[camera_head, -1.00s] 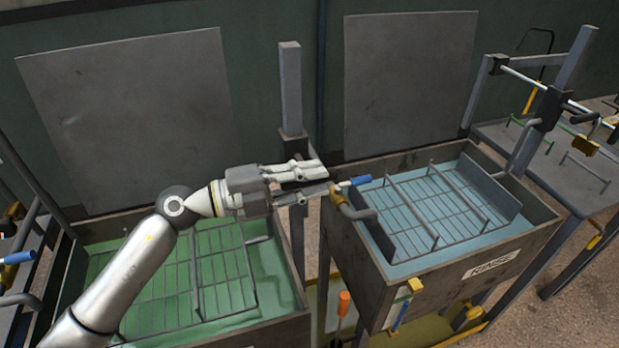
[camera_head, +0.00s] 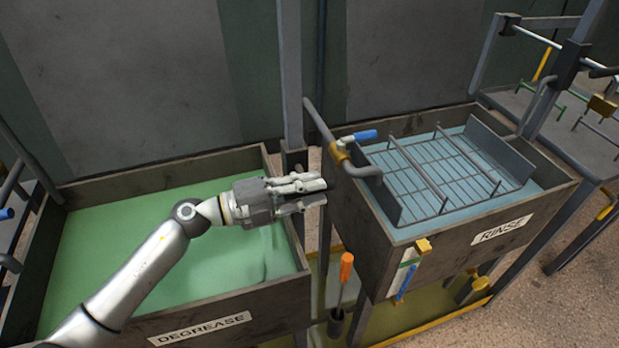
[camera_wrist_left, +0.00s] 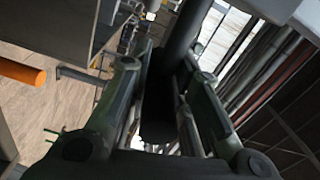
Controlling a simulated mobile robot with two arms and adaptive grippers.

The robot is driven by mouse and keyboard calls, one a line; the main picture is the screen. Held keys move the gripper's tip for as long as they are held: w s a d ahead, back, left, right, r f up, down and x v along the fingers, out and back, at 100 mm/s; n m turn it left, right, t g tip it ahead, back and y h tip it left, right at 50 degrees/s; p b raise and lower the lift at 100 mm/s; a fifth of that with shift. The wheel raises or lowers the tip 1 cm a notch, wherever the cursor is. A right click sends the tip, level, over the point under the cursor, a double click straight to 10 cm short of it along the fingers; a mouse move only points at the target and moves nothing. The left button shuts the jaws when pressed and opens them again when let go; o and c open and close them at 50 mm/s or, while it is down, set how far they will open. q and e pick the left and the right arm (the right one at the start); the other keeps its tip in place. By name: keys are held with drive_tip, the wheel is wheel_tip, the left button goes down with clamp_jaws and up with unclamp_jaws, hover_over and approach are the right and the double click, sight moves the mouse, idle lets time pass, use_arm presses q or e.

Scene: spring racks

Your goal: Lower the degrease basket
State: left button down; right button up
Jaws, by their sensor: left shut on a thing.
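The degrease tank (camera_head: 222,325) is at the lower left, labelled DEGREASE and filled with green liquid (camera_head: 120,230). No basket bars show above the liquid; a faint pale shape is near its right side. My left gripper (camera_head: 318,192) is above the tank's right wall, beside the grey post (camera_head: 290,80). In the left wrist view, a dark bar (camera_wrist_left: 160,95) lies between its fingers (camera_wrist_left: 155,85), and the gripper is shut on it. Whether this bar joins the basket is hidden. My right gripper is not in view.
The rinse tank (camera_head: 470,255), with a wire basket (camera_head: 440,170) in blue liquid, stands close right of my left gripper. A blue-handled valve (camera_head: 355,137) and bent pipe sit at its left edge. An orange handle (camera_head: 346,266) stands between the tanks.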

use_arm(q)
drive_tip(key=shift+s+f, duration=0.2)
drive_tip(key=shift+f, duration=0.7)
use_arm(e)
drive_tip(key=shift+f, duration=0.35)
use_arm(q)
drive_tip(key=c, duration=1.3)
unclamp_jaws()
drive_tip(key=shift+w+r, duration=0.1)
drive_tip(key=shift+r, duration=0.05)
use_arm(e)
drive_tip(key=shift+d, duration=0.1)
use_arm(q)
drive_tip(key=shift+a+r, duration=0.1)
drive_tip(key=shift+a, duration=0.1)
drive_tip(key=v, duration=1.1)
drive_tip(key=shift+a, duration=0.3)
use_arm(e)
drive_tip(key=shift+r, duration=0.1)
